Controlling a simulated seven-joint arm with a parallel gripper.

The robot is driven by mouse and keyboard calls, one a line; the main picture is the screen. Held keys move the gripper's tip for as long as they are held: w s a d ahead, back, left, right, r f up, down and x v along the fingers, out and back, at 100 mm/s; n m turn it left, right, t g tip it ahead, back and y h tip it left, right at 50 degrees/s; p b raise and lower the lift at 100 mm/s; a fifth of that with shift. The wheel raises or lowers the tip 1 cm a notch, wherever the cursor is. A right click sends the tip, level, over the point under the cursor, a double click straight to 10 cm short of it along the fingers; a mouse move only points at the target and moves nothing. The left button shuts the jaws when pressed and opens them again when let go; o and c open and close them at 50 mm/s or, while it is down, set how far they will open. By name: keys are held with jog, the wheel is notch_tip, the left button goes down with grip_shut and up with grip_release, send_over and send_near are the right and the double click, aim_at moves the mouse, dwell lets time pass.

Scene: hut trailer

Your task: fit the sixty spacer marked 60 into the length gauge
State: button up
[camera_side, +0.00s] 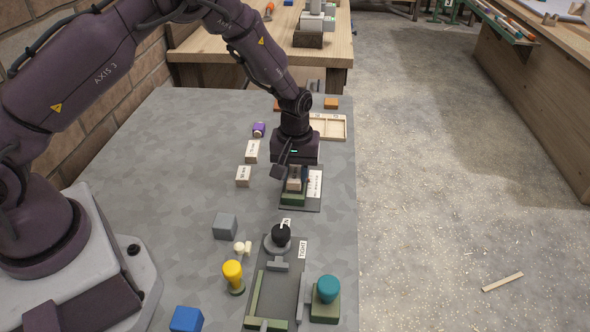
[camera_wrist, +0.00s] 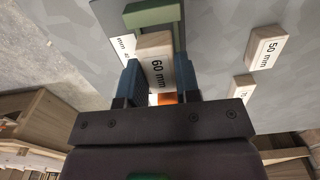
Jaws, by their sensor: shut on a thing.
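The pale wooden spacer marked 60 mm (camera_wrist: 157,62) is between the two blue fingers of my gripper (camera_wrist: 158,82), which is shut on it. In the side view the spacer (camera_side: 294,184) shows just below my gripper (camera_side: 291,175). The length gauge (camera_side: 312,204) is a dark plate with a white label and a green end block (camera_side: 293,199). In the wrist view the green block (camera_wrist: 155,14) is at the spacer's far end. The spacer is over the gauge; I cannot tell whether it is seated or touching the block. The gauge's other end is hidden by my gripper.
Spacers marked 50 mm (camera_wrist: 267,48) and apparently 70 (camera_wrist: 242,88) lie beside the gauge. A purple part (camera_side: 259,129) and a wooden tray (camera_side: 342,127) are farther back.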

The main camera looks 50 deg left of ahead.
aim_at(295, 173)
jog(key=shift+f, duration=1.5)
dwell(0.6)
dwell(0.3)
jog(key=o, duration=1)
jog(key=shift+c, duration=0.2)
jog(key=shift+r, duration=0.15)
notch_tip(295, 173, up, 13)
